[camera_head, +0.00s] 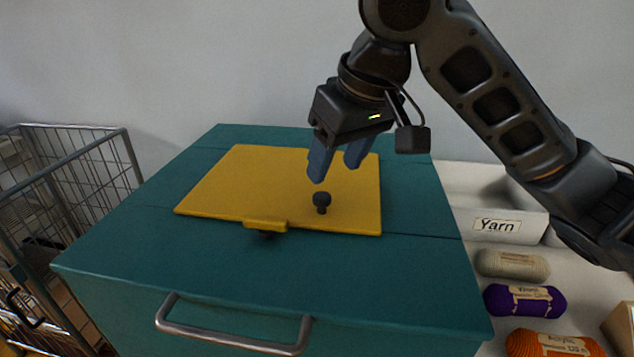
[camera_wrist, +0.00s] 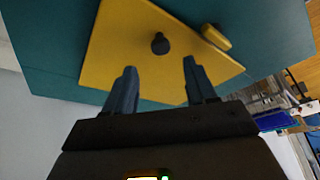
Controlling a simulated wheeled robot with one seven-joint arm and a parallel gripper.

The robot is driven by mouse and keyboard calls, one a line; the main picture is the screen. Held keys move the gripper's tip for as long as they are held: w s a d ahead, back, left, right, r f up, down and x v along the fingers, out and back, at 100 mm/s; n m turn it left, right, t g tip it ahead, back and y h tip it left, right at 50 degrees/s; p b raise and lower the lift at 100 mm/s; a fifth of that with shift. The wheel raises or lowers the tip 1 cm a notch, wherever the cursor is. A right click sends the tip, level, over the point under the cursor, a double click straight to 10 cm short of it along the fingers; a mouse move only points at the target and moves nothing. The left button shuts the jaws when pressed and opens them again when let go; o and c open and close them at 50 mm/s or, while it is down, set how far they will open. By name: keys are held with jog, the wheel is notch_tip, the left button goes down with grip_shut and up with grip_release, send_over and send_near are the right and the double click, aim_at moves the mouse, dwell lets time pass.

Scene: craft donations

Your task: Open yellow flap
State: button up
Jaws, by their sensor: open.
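The yellow flap (camera_head: 265,185) lies flat and closed on top of a teal box (camera_head: 185,250). It has a dark round knob (camera_head: 322,201) right of its middle and a yellow tab (camera_head: 266,225) on its front edge. My gripper (camera_head: 337,172) is open and empty above the flap, behind the knob in the head view. In the wrist view the flap (camera_wrist: 125,45) fills the upper middle. The knob (camera_wrist: 160,43) shows beyond and between the two blue fingertips (camera_wrist: 160,70), apart from them. The tab (camera_wrist: 216,37) is at upper right.
A metal handle (camera_head: 235,335) is on the teal box's front. A wire cart (camera_head: 75,190) stands at left. At right are a white bin labelled Yarn (camera_head: 510,225) and yarn skeins (camera_head: 524,300) on a pale surface. A wall is behind.

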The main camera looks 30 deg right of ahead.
aim_at(322, 195)
jog(key=b+x, duration=0.1)
jog(key=x, duration=0.5)
jog(key=shift+w+a+f, duration=0.1)
jog(key=shift+w+f, duration=0.05)
jog(key=shift+f, duration=0.2)
jog(key=shift+c, duration=0.2)
grip_shut()
